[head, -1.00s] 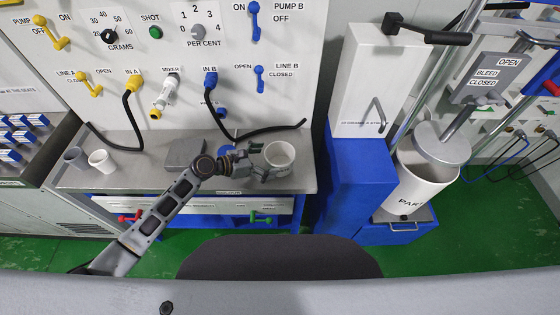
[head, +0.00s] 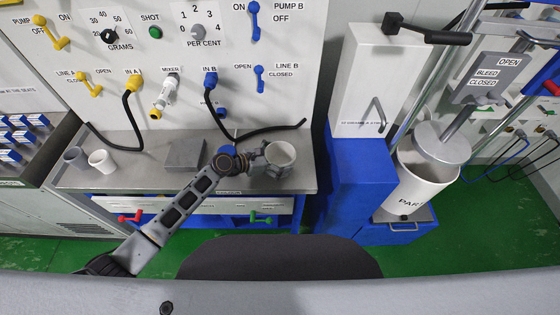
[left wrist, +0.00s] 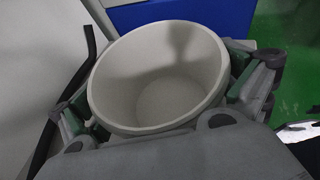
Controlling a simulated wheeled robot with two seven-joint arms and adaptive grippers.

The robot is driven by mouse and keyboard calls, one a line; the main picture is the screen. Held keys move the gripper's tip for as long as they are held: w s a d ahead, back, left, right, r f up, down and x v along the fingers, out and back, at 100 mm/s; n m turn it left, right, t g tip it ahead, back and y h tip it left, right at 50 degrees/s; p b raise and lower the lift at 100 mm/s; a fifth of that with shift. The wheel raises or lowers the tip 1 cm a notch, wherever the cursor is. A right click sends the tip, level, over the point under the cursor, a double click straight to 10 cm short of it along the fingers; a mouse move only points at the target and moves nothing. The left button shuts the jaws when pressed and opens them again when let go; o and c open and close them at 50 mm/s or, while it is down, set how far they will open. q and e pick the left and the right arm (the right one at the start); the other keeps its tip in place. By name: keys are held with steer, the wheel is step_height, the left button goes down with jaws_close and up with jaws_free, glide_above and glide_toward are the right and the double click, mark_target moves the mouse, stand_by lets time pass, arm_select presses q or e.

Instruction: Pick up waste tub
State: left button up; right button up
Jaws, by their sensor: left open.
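The waste tub is a white, round, empty-looking tub (head: 281,154) standing on the grey bench at the right. In the left wrist view the tub (left wrist: 160,80) fills the middle, its open mouth facing the camera. My left gripper (head: 272,160) is at the tub's near left side. In the left wrist view its fingers (left wrist: 165,95) are spread, one on each side of the tub. I cannot tell whether they touch its wall. My right gripper is not in view.
A grey scale-like block (head: 184,154) and two small cups (head: 101,160) stand farther left on the bench (head: 135,176). A black hose (head: 265,131) hangs behind the tub. A blue cabinet (head: 358,185) stands to the right.

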arm_select(q)
steer(key=shift+c, duration=0.3)
steer(key=c, duration=0.8)
steer(key=shift+r, duration=0.1)
step_height(320, 180, up, 10)
steer(key=p, duration=0.1)
steer(key=shift+p, duration=0.3)
